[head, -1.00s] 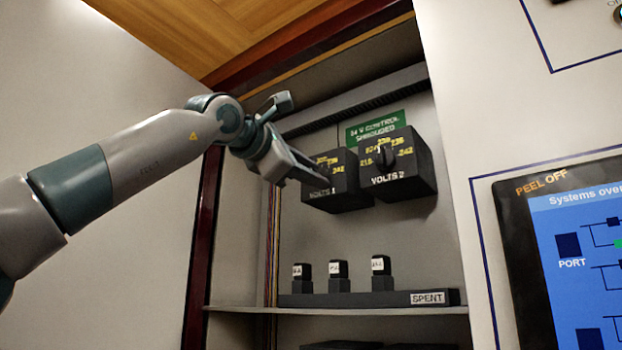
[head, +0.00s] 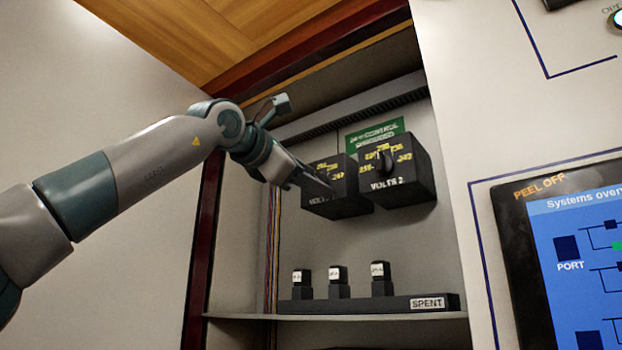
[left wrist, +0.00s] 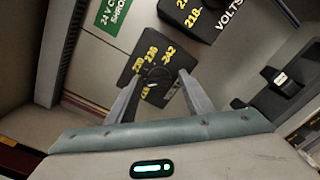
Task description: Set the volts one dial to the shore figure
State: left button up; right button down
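A lower figure is partly unreadable, and I cannot tell where the knob points. My left gripper (head: 322,188) is at the front of this box and covers part of its face in the head view. In the left wrist view its two fingers (left wrist: 160,73) stand apart on either side of the knob; contact is not clear. My right gripper is out of view. No shore figure is legible.
The VOLTS 2 box (head: 415,185) with its own dial sits close at the right. A green sign (head: 375,135) is above. Below, several small black labelled blocks stand on a rail marked SPENT (head: 427,302). A blue screen (head: 580,250) is on the right panel.

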pick_arm(q)
jog(key=shift+s+a, duration=0.1)
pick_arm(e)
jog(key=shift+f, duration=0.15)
pick_arm(q)
jog(key=b+v, duration=0.5)
jog(key=v, duration=1.2)
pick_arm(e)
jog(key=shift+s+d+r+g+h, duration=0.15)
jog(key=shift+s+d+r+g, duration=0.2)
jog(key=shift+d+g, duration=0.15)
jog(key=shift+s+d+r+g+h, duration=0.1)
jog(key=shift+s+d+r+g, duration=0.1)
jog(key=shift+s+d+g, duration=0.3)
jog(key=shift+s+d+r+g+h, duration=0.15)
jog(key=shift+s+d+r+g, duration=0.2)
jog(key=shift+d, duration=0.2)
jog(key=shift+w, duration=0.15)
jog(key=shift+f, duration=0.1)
